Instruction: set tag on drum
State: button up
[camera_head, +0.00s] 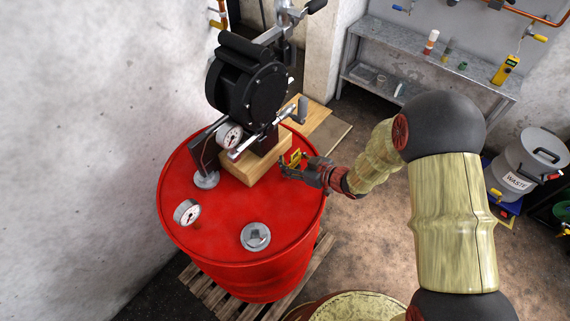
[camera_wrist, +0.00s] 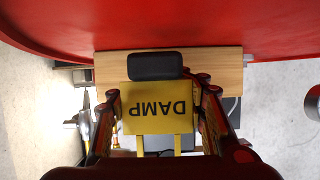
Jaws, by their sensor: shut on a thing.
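The red drum (camera_head: 215,240) stands upright on a wooden pallet, and its red surface (camera_wrist: 200,25) fills the top of the wrist view. My gripper (camera_head: 292,168) is over the right part of the drum's lid, beside the wooden block. It is shut on a yellow tag (camera_head: 296,156). In the wrist view the tag (camera_wrist: 158,118) sits between the two fingers (camera_wrist: 160,95), reads DAMP upside down, and has a dark rounded block (camera_wrist: 155,66) at its upper edge. I cannot tell whether the tag touches the drum.
On the lid stand a black pump (camera_head: 245,85) on a wooden block (camera_head: 240,170), a loose gauge (camera_head: 187,212) and a metal cap (camera_head: 255,236). The lid's front middle is clear. A grey shelf (camera_head: 425,70) and a waste bin (camera_head: 530,160) stand to the right.

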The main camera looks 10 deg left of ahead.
jog(key=shift+f, duration=0.95)
jog(key=shift+f, duration=0.2)
jog(key=o, duration=1.5)
jog(key=shift+c, duration=0.2)
jog(key=shift+r, duration=0.2)
jog(key=shift+d+r, duration=0.15)
jog(key=shift+d, duration=0.2)
jog(key=v, duration=1.1)
jog(key=shift+s+d, duration=0.1)
jog(key=shift+s, duration=0.15)
